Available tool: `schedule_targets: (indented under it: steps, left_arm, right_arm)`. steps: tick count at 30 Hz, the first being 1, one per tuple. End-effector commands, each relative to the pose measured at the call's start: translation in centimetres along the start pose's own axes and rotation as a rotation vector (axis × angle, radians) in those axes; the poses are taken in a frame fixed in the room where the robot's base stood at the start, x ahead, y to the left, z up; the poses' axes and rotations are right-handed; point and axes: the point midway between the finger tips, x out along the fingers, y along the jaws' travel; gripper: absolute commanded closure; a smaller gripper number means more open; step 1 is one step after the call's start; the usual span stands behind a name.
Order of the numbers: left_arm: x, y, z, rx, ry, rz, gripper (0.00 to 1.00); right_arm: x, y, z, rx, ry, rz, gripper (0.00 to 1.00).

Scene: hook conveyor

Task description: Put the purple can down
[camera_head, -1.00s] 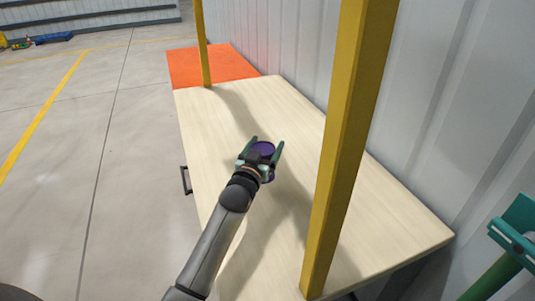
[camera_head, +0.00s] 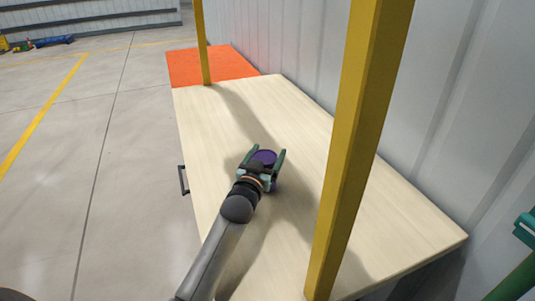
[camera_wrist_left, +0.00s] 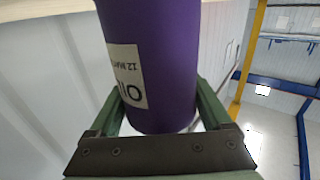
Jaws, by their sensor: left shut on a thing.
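The purple can (camera_head: 264,157) is between the fingers of my left gripper (camera_head: 266,159), over the wooden table (camera_head: 300,125). The gripper is shut on it. In the left wrist view the purple can (camera_wrist_left: 160,60) fills the middle, with a white label bearing dark letters on its side, and the green fingers of my left gripper (camera_wrist_left: 165,105) lie on both sides of it. I cannot tell whether the can's base touches the tabletop.
A thick yellow post (camera_head: 355,140) rises at the table's near right, and a thinner yellow post (camera_head: 201,45) stands at the far end by an orange mat (camera_head: 215,66). A corrugated wall (camera_head: 460,100) borders the right side. The tabletop around the can is clear.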

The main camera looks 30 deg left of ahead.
Motion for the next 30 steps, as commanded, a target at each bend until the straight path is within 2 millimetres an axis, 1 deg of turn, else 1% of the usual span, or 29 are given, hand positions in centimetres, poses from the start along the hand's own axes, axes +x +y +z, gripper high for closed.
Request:
schedule_targets:
  steps: [10, 11, 14, 15, 22, 25, 27, 28, 30]
  left_arm:
    - [0.0, 0.0, 0.9, 0.000, -0.004, 0.000, 1.00]
    - [0.0, 0.0, 1.2, 0.000, -0.009, 0.000, 0.14]
    - [-0.1, 0.0, 1.4, 0.000, -0.013, 0.000, 0.03]
    - [-0.1, 0.0, 1.4, 0.000, -0.014, 0.000, 0.00]
    - [-0.1, 0.0, 1.5, -0.001, -0.017, 0.000, 0.00]
    - [-0.1, 0.0, 0.7, -0.001, -0.016, 0.000, 0.00]
    - [-0.1, 0.0, -0.2, -0.001, -0.016, 0.000, 0.00]
    - [-0.7, 0.1, 0.3, -0.002, -0.017, 0.000, 0.00]
    - [-1.8, 0.0, 0.3, -0.002, -0.014, 0.000, 0.00]
  right_arm:
    - [0.3, 0.0, 0.2, 0.000, 0.002, 0.000, 0.22]
    - [0.3, 0.0, 0.2, 0.000, 0.002, 0.000, 0.22]
    - [0.3, 0.0, 0.2, 0.000, 0.002, 0.000, 0.22]
    - [0.3, 0.0, 0.2, 0.000, 0.002, 0.000, 0.22]
    - [0.3, 0.0, 0.2, 0.000, 0.002, 0.000, 0.22]
    - [0.0, 0.0, -0.2, 0.000, 0.003, 0.000, 0.22]
    - [-0.4, 0.0, -0.6, 0.000, 0.003, 0.000, 0.22]
    - [-0.2, 0.0, -0.3, 0.000, 0.004, 0.000, 0.22]
    - [-0.1, 0.0, -0.4, 0.000, 0.005, 0.000, 0.22]
